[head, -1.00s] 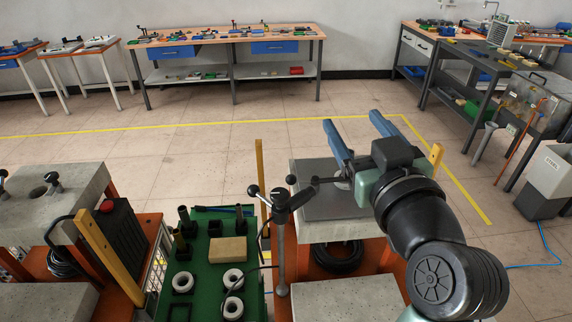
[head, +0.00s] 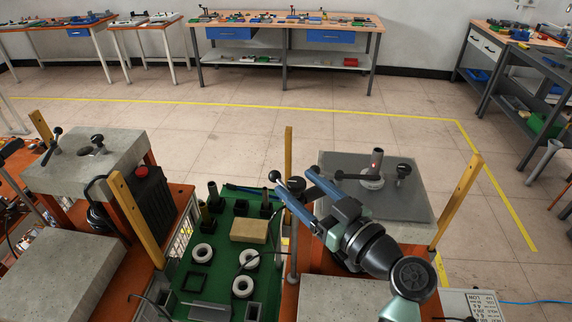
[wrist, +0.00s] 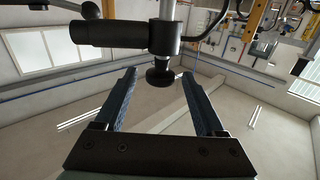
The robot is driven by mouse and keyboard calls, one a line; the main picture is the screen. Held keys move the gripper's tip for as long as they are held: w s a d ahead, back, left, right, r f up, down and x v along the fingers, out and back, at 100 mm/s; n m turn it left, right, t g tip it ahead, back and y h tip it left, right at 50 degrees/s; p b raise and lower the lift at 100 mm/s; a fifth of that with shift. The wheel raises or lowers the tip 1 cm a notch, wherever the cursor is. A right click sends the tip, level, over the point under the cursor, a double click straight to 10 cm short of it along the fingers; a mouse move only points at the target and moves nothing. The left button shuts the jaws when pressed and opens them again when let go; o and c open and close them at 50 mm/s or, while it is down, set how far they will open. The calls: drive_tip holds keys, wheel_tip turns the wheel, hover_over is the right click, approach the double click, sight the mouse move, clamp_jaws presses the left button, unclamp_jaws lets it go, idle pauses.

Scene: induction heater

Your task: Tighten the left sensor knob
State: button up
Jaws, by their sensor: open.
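In the head view, my gripper (head: 294,181) is open, its two blue fingers reaching up and left to a black clamp on a grey post (head: 292,262). A black ball knob (head: 274,175) shows just beyond the fingertips at left. In the wrist view, a small round black knob (wrist: 160,75) hangs on a short stem below a black horizontal cylinder (wrist: 105,33). It lies between my open fingers (wrist: 158,72), with gaps on both sides. My fingers partly hide the clamp in the head view, so I cannot tell whether they touch it.
A grey plate (head: 340,205) on the right stand carries a round fitting with a red light (head: 376,165) and a black knob (head: 404,170). A green tray (head: 190,255) with white rings and a tan block (head: 248,230) lies left of the post. A yellow upright (head: 289,150) stands behind the gripper.

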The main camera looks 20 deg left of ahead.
sight(291, 178)
drive_tip(key=p+x, duration=0.1)
drive_tip(key=x, duration=0.3)
drive_tip(key=shift+w+a, duration=0.25)
drive_tip(key=shift+a, duration=0.1)
clamp_jaws()
